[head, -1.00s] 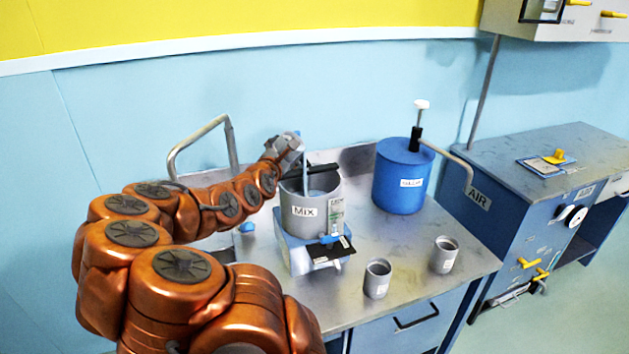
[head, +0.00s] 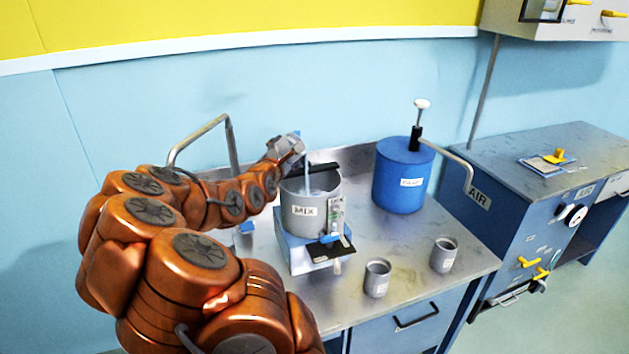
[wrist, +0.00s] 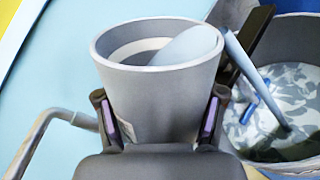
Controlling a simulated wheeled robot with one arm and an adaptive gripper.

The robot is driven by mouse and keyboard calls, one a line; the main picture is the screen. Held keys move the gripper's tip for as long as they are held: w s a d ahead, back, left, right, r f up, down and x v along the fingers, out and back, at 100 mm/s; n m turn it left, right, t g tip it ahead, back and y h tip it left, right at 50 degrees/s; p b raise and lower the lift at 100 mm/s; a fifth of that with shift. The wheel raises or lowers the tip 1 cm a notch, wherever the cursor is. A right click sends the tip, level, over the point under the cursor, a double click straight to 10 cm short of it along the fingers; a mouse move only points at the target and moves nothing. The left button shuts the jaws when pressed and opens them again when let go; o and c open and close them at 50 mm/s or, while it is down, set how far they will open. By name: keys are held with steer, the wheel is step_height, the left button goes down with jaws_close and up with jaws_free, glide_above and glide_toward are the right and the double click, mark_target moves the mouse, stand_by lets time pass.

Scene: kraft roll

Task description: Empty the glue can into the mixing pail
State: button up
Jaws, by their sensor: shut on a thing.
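My gripper (wrist: 160,115) is shut around a grey can (wrist: 150,90) with a pale label, likely the glue can. The can is tilted, and pale blue-grey liquid (wrist: 190,45) lies against its right rim. A pale stream (wrist: 238,55) runs from that rim toward the grey mixing pail (wrist: 305,155). The pail holds mottled blue-white liquid (wrist: 285,85). In the head view, my gripper (head: 285,150) is above the left rim of the pail (head: 300,225) marked MIX, with the stream (head: 307,172) dropping inside it. The can is hard to make out there.
Two small grey cups (head: 377,279) (head: 444,255) stand at the bench's front right. A blue tank (head: 400,185) with a pump handle and spout stands behind. The pail sits on a blue stand (head: 310,255). A bent grey pipe (head: 205,130) rises behind my arm.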

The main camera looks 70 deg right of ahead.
steer(key=shift+w+r+m, duration=0.1)
steer(key=shift+r+m, duration=0.35)
steer(key=shift+m, duration=0.45)
stand_by(0.6)
steer(key=shift+f, duration=0.1)
steer(key=shift+f+m+b, duration=0.1)
steer(key=shift+m+b, duration=0.3)
steer(key=shift+b, duration=0.25)
steer(key=shift+f+m+t+b, duration=0.35)
steer(key=shift+m+b, duration=0.75)
steer(key=shift+b, duration=2.05)
steer(key=shift+s+r+y, duration=0.1)
steer(key=shift+s+y, duration=0.1)
steer(key=shift+y, duration=0.1)
steer(key=shift+s+d+r+m, duration=0.15)
steer(key=shift+s+r+m, duration=0.2)
steer(key=shift+s+m, duration=0.35)
steer(key=shift+s+f+m+t+b, duration=0.2)
steer(key=shift+f+m+t+b, duration=0.25)
steer(key=shift+m+b, duration=0.8)
stand_by(0.4)
